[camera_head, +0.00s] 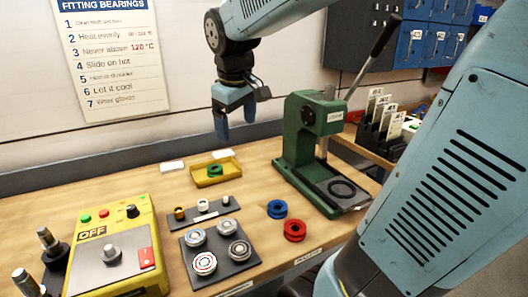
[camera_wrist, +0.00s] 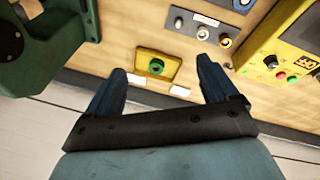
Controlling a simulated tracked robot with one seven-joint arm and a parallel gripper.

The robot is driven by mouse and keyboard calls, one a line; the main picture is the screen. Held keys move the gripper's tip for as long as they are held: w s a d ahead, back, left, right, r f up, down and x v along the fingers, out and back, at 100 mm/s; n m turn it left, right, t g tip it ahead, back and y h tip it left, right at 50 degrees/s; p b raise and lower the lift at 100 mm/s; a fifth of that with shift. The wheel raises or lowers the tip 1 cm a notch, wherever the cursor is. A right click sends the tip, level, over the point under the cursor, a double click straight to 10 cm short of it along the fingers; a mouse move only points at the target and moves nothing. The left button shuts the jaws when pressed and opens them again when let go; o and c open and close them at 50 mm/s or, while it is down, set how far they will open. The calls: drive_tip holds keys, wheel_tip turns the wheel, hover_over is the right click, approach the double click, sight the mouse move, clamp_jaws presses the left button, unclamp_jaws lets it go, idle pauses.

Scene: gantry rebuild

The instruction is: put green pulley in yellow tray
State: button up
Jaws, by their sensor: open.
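The green pulley (camera_head: 215,170) sits inside the yellow tray (camera_head: 201,181) at the back middle of the bench. In the wrist view, the green pulley (camera_wrist: 156,66) shows in the yellow tray (camera_wrist: 141,60), between my fingers and beyond them. My gripper (camera_head: 235,128) is open and empty, raised above and behind the tray. Its two blue fingers also show apart in the wrist view (camera_wrist: 160,88). Nothing shows between the fingertips and the pulley.
A green press (camera_head: 300,140) with a raised lever stands right of the tray. Blue (camera_head: 277,208) and red (camera_head: 294,230) pulleys lie in front. A dark plate (camera_head: 238,268) holds several bearings. A yellow control box (camera_head: 118,250) stands left. White cards lie behind the tray.

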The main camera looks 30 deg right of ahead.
drive_tip(key=s+f+m+t, duration=0.1)
drive_tip(key=s+m, duration=0.1)
drive_tip(key=s, duration=0.4)
drive_tip(key=s+f+m+t+y, duration=0.1)
drive_tip(key=s+m, duration=0.2)
drive_tip(key=s, duration=0.3)
drive_tip(key=shift+s+d+t, duration=0.3)
drive_tip(key=shift+s, duration=0.05)
drive_tip(key=shift+f, duration=0.1)
drive_tip(key=shift+c, duration=0.3)
